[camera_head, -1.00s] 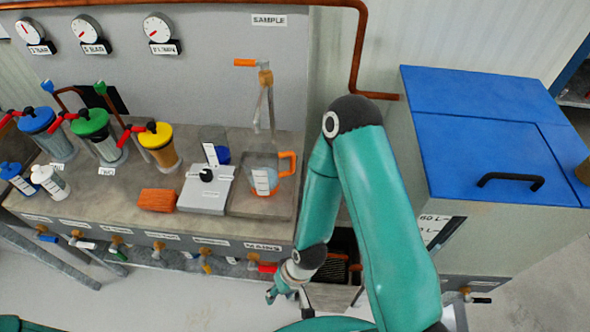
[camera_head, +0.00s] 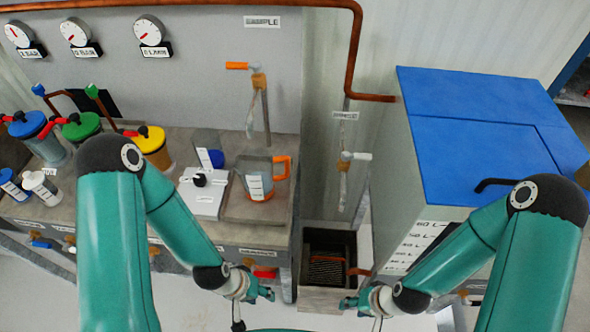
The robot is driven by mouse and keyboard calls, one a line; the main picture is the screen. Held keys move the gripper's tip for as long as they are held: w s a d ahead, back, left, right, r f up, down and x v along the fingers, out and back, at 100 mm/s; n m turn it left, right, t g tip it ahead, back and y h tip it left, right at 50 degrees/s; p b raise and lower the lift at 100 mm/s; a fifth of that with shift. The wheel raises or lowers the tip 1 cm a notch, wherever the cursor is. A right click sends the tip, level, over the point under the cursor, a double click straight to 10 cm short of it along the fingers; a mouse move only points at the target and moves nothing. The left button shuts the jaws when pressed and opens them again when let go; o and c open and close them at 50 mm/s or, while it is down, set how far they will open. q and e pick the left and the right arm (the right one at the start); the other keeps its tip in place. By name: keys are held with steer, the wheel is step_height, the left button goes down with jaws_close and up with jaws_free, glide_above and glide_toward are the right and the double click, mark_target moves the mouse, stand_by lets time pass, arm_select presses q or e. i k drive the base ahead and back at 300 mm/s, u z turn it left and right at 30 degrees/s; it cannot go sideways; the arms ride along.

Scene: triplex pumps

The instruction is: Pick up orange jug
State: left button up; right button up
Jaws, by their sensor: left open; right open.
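The orange jug (camera_head: 259,180) is a clear jug with an orange handle on its right side and a white label on its front. It stands upright on a grey tray (camera_head: 236,210) at the right end of the bench, below the sample tap (camera_head: 258,82). My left gripper (camera_head: 256,298) is open and empty, in front of and below the bench edge, apart from the jug. My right gripper (camera_head: 358,305) is open and empty, further right, in front of the dark floor box.
Coloured-lid canisters (camera_head: 80,127) line the bench further left. Valves with red and blue handles stick out along the bench front. A blue-lidded tank (camera_head: 470,135) stands right.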

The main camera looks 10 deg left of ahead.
mark_target(253, 167)
steer(key=z, duration=0.05)
steer(key=k, duration=1.25)
steer(key=z, duration=0.45)
steer(key=i, duration=1)
steer(key=u, duration=0.1)
